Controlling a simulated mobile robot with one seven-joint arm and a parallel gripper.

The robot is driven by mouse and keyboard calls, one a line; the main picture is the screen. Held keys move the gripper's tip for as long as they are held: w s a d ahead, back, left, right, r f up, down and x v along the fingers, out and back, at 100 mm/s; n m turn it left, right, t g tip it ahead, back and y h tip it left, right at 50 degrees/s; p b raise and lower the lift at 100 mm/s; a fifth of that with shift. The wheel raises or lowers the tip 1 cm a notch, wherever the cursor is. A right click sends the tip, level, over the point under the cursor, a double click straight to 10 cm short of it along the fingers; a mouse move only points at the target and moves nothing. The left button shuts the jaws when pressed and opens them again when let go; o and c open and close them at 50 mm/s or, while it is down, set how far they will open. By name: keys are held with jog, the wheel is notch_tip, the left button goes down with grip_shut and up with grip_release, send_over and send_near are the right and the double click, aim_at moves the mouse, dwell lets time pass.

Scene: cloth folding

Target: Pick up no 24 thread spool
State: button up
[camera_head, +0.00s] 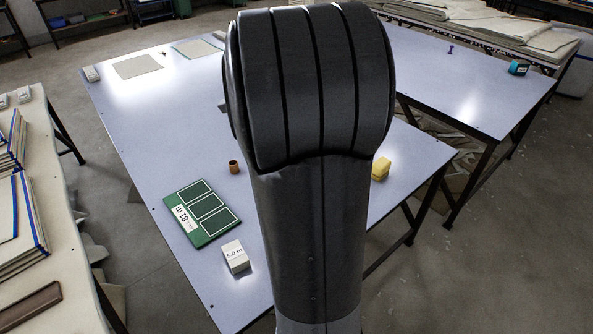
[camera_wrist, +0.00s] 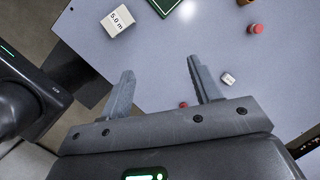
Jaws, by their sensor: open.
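No number 24 can be read on anything, so I cannot tell which item is the no 24 thread spool. In the wrist view a small red cylindrical item (camera_wrist: 257,28), possibly a spool, stands on the pale table (camera_wrist: 190,35) at the upper right. A smaller red item (camera_wrist: 183,104) shows low between the fingers, partly hidden by my gripper. My gripper (camera_wrist: 161,68) is open and empty, its fingers spread over the table edge area. In the head view a brown cylinder (camera_head: 234,167) stands on the table (camera_head: 150,130); my arm hides the table's middle.
A green board (camera_head: 202,213) and a white block marked 5.0 m (camera_head: 235,257) lie left of my arm; the block also shows in the wrist view (camera_wrist: 117,21). A small white marked block (camera_wrist: 228,78) lies right of my fingers. A yellow block (camera_head: 381,169) is right of my arm.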

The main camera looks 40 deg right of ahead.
jog(key=w+d+f+m+g, duration=0.1)
jog(key=d+f+m, duration=0.5)
jog(key=d, duration=0.2)
jog(key=w+d+f+m+h, duration=0.1)
jog(key=d+f+m, duration=0.5)
jog(key=d, duration=0.3)
jog(key=w+d+f+m+g+h, duration=0.1)
jog(key=d+f+m, duration=0.6)
jog(key=d, duration=0.1)
jog(key=shift+w+d+m+g, duration=0.15)
jog(key=shift+w+m+g, duration=0.05)
jog(key=shift+m+g, duration=0.1)
jog(key=shift+d+f, duration=0.15)
jog(key=shift+f, duration=0.35)
notch_tip(320, 180, down, 5)
jog(key=shift+r, duration=0.15)
jog(key=f, duration=0.5)
jog(key=shift+s+a+f, duration=0.1)
jog(key=shift+s+a, duration=0.05)
jog(key=shift+a, duration=0.15)
jog(key=c, duration=1.1)
